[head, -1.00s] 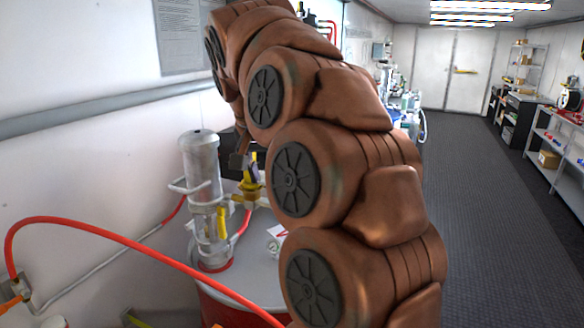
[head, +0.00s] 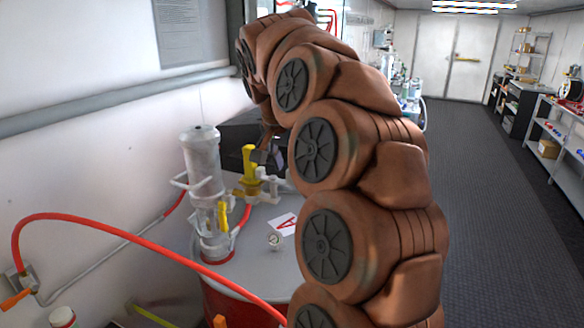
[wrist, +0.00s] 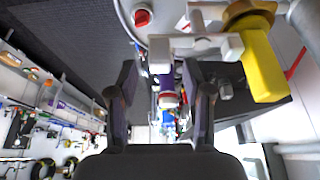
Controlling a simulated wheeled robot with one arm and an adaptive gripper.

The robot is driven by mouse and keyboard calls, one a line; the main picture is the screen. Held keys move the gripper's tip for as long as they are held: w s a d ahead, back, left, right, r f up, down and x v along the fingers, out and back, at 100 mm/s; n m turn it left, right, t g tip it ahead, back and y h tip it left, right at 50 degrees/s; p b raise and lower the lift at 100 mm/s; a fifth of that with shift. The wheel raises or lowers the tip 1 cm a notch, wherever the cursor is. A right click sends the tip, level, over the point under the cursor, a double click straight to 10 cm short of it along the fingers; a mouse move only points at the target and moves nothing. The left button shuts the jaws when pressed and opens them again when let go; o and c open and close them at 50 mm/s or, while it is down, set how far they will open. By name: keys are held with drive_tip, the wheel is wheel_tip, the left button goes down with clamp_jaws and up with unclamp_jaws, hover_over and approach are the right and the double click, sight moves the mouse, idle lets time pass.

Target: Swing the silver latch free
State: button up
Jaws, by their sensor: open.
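My gripper (head: 267,157) is just right of the yellow valve handle (head: 249,160) above the drum, partly hidden by my arm in the head view. In the wrist view my gripper (wrist: 160,72) is open, its two dark fingers apart. A pale grey-white fitting (wrist: 228,47) runs across just beyond the fingertips, with a block-like end (wrist: 160,50) between them in the picture. It joins a brass body (wrist: 250,12) with the yellow handle (wrist: 264,68) at the right. I cannot tell for sure which part is the silver latch, or whether anything touches the fingers.
A clear cylinder (head: 203,165) stands on the grey drum top (head: 262,220), left of the valve. A red hose (head: 130,240) loops in front. The floor (head: 480,190) at right is clear.

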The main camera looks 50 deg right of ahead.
drive_tip(key=shift+p+x, duration=0.45)
drive_tip(key=shift+x, duration=1)
drive_tip(key=shift+c, duration=0.4)
clamp_jaws()
